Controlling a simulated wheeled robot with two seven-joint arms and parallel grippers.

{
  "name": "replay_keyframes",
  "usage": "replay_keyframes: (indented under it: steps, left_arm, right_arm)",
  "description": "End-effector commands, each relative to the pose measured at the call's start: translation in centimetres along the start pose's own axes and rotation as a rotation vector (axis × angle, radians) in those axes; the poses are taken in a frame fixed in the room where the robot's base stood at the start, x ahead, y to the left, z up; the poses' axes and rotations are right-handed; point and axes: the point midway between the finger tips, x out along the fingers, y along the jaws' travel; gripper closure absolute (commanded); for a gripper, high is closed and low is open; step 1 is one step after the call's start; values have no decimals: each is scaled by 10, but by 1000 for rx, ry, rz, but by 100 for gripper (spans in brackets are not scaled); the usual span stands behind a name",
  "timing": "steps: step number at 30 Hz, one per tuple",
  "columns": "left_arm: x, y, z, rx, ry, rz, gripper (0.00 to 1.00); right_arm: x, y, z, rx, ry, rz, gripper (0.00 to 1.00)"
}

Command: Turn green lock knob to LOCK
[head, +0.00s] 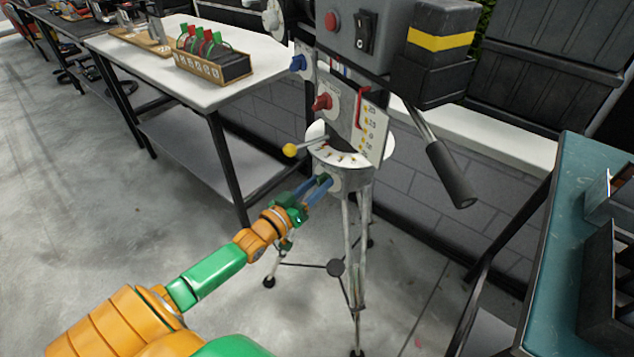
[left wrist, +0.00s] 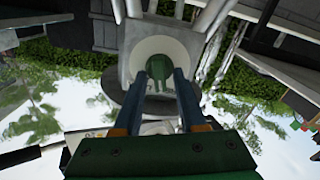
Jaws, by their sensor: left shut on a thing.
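My left gripper (head: 321,186) reaches in from the lower left to the front of the tripod head, just below the curved white scale. In the left wrist view its two blue fingers (left wrist: 161,78) are closed around the green lock knob (left wrist: 158,65), which sits in a round pale dial plate. In the head view the fingers cover the green knob, and part of its pale plate (head: 337,181) shows beside them. The knob's LOCK marking cannot be read in either view. My right gripper is not in view.
Above are a red knob (head: 322,102), a blue knob (head: 298,63) and a yellow-tipped lever (head: 290,150). A black handle (head: 451,175) hangs at the right. The tripod legs (head: 354,250) stand below. A white table (head: 130,62) is at left and a teal bench (head: 575,225) at right.

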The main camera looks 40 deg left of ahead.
Motion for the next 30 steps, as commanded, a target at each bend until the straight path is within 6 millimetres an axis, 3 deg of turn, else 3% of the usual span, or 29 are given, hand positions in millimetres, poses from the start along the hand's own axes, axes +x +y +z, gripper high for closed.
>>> replay_keyframes:
  steps: [18,30]
  left_arm:
    - [0,3,2,558,-4,0,100]
    - [0,4,3,772,-4,0,100]
  right_arm:
    - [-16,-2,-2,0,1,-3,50]
    - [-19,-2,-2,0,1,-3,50]
